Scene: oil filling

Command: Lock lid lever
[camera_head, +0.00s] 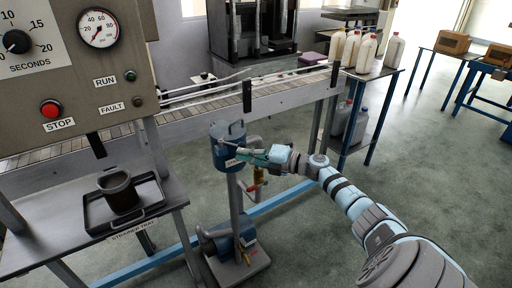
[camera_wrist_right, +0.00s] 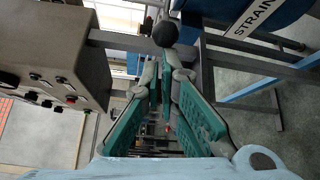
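The blue strainer canister (camera_head: 228,145) stands on a grey post beside the conveyor, with a small lever (camera_head: 222,127) at its lid. My right gripper (camera_head: 252,156) is at the canister's right side, pointing left. In the right wrist view, the green fingers of my right gripper (camera_wrist_right: 164,62) converge until their tips are close together. A dark round knob (camera_wrist_right: 165,34) appears right at the tips. I cannot tell whether it touches them or whether anything is between them. Part of the blue body with a "STRAIN" label (camera_wrist_right: 255,15) shows at the top. My left gripper is not in view.
A control panel (camera_head: 75,70) with a gauge and a red stop button is at the left. Below it, a dark cup (camera_head: 119,190) stands on a black tray (camera_head: 95,217). A conveyor (camera_head: 190,118) runs behind the canister. White jugs (camera_head: 366,52) stand at the back right. The floor at right is open.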

